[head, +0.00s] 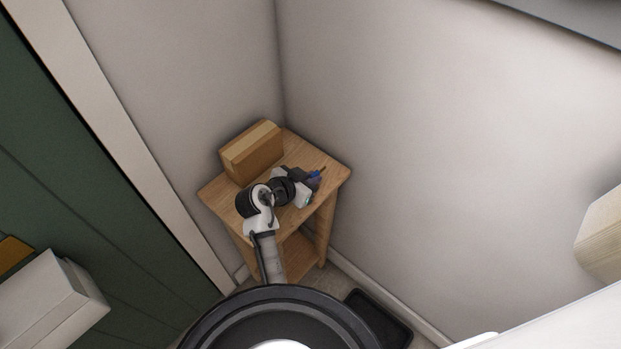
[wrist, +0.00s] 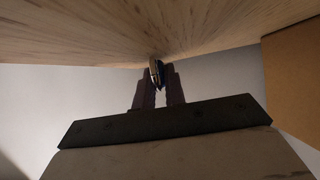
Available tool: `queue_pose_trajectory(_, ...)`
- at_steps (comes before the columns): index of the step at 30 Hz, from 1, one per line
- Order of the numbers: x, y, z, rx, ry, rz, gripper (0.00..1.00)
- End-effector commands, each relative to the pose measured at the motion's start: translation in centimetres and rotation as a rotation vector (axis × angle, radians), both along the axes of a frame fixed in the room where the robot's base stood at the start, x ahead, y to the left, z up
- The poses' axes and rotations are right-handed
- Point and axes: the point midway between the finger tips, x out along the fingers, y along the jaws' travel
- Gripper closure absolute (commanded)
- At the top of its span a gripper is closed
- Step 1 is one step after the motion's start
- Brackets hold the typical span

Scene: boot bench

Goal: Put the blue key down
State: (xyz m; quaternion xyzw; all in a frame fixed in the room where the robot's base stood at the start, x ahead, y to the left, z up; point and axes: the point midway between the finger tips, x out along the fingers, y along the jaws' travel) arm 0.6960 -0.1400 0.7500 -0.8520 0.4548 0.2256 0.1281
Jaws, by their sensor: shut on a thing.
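The blue key (head: 315,174) shows in the head view at the tip of my gripper (head: 318,178), over the right part of a small wooden table (head: 302,153). My gripper is shut on the key. In the wrist view the two dark fingers of my gripper (wrist: 158,90) hold the key (wrist: 157,72), which shows as a thin dark and light piece between the fingertips. The wooden top (wrist: 100,30) is close to the fingertips there. I cannot tell whether the key touches it.
A cardboard box (head: 252,152) stands on the table's back left and shows at the right edge of the wrist view (wrist: 295,80). Walls meet behind the table. A black tray (head: 378,318) lies on the floor to its right. The table's back right top is clear.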

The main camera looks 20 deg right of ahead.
Motion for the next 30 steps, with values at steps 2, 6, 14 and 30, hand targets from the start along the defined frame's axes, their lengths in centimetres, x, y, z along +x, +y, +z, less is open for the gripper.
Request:
queue_pose_trajectory(2, -0.1, 0.0, -1.1, 0.000, 0.012, 0.000, 1.00)
queue_pose_trajectory(6, -0.2, 0.0, -1.3, 0.001, 0.017, 0.000, 1.00)
queue_pose_trajectory(14, -0.3, 0.0, -1.6, 0.001, 0.022, 0.000, 0.66)
queue_pose_trajectory(30, -1.7, 2.2, 1.1, 0.000, 0.018, 0.004, 0.66)
